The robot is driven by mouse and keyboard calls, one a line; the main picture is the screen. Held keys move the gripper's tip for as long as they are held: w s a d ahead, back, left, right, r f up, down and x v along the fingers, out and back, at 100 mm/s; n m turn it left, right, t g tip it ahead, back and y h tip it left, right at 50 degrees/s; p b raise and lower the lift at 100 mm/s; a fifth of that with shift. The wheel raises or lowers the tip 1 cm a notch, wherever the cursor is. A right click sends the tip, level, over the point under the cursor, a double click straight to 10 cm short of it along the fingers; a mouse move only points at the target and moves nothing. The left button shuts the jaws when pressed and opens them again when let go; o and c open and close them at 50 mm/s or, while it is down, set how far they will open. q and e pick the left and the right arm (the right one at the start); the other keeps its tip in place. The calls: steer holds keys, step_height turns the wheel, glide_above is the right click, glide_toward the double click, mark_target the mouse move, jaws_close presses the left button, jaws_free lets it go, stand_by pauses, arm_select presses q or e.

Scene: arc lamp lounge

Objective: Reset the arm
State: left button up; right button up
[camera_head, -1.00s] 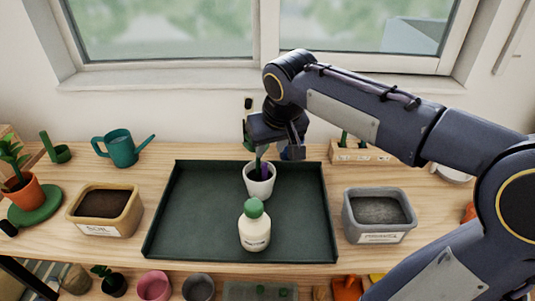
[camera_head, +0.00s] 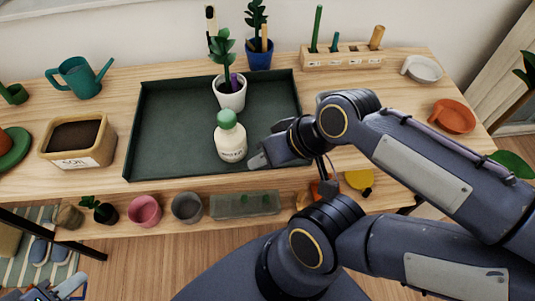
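My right arm comes in from the right and bends over the front right of the table. Its gripper (camera_head: 264,158) is beside the front right part of the dark green tray (camera_head: 165,150), right of the white bottle with a green cap (camera_head: 231,143). The arm hides much of this gripper, and its opening is unclear. A white pot (camera_head: 230,98) with a leafy plant and a purple item stands upright in the tray, clear of the gripper. Part of my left gripper (camera_head: 60,289) shows at the bottom left corner, away from the table; its fingers are cut off.
A soil tub (camera_head: 78,142) and a teal watering can (camera_head: 80,76) stand left of the tray. A blue potted plant (camera_head: 259,54) and a wooden tool rack (camera_head: 343,58) stand behind. Several pots, including a pink one (camera_head: 145,210), line the lower shelf.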

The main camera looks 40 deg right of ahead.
step_height(320, 180, up, 8)
steer(key=p, duration=0.8)
stand_by(1.4)
